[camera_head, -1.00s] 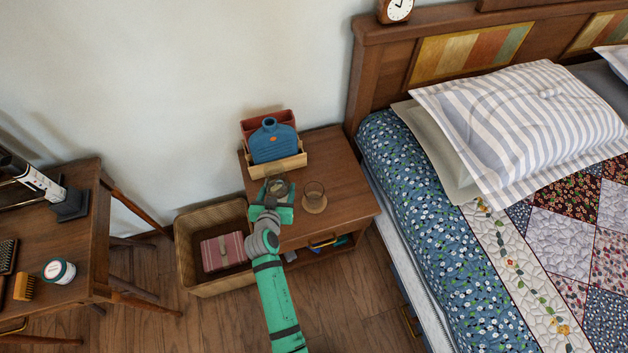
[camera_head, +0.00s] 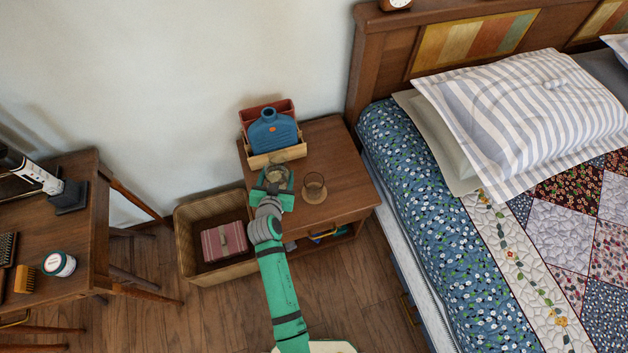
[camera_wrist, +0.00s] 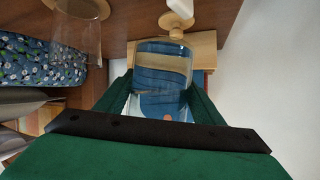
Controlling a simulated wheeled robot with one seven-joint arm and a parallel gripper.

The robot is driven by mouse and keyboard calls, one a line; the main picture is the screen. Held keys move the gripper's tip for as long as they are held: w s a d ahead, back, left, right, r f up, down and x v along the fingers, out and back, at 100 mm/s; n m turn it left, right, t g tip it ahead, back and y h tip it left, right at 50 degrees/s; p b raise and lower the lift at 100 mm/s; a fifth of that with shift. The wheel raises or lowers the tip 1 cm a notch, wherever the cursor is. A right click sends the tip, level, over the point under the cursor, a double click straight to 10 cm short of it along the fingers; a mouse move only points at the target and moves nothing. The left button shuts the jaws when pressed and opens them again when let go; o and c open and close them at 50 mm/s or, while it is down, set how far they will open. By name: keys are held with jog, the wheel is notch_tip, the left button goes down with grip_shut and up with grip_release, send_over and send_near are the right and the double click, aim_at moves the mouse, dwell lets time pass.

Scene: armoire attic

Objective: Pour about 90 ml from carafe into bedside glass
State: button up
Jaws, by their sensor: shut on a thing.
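The clear glass carafe (camera_wrist: 160,72) is between my gripper's green fingers in the wrist view, with the blue bottle-shaped thing showing through it. In the head view the carafe (camera_head: 277,174) is at the nightstand's left side, and my gripper (camera_head: 273,188) is shut on it from the front. The carafe looks about upright; its liquid level cannot be made out. The bedside glass (camera_head: 314,186) stands upright to the right of the carafe, apart from it, on a round wooden coaster. The glass also shows at the upper left of the wrist view (camera_wrist: 76,38).
The nightstand (camera_head: 345,185) has free room right of the glass. A wooden holder (camera_head: 275,158) with a blue bottle-shaped thing (camera_head: 272,131) stands behind the carafe. A small pale wooden piece (camera_wrist: 175,23) is near the carafe. A wicker basket (camera_head: 188,245) is left, the bed (camera_head: 400,170) right.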

jog(key=shift+a+r+m+y, duration=0.2)
jog(key=shift+r+m+y, duration=0.05)
jog(key=shift+m+y, duration=0.5)
jog(key=shift+m+y+p, duration=0.4)
jog(key=shift+m+y, duration=0.35)
jog(key=shift+m, duration=0.3)
jog(key=shift+a+f+m+t+y, duration=0.2)
jog(key=shift+a+m+t+y, duration=0.15)
jog(key=shift+m, duration=0.25)
jog(key=f, duration=0.1)
jog(key=a+f+m+y+p, duration=0.1)
jog(key=shift+a+f+m+y, duration=0.15)
jog(key=shift+f+m+y, duration=0.1)
jog(key=shift+f+m, duration=0.05)
jog(key=shift+a+f+m+t+p, duration=0.15)
jog(key=shift+f+m+t+p, duration=0.1)
jog(key=shift+f+m+p, duration=0.25)
jog(key=shift+w+r+m+t+y+p, duration=0.1)
jog(key=shift+r+m+t+y+p, duration=0.2)
jog(key=shift+r+m+y+p, duration=0.45)
jog(key=shift+d+r, duration=0.2)
jog(key=shift+r, duration=0.4)
jog(key=shift+d+r+m+t+p, duration=0.3)
jog(key=shift+r+m+p, duration=0.4)
jog(key=shift+p, duration=0.45)
jog(key=shift+w+a+r+p, duration=0.1)
jog(key=shift+a+r+p, duration=0.15)
jog(key=shift+a+p, duration=0.15)
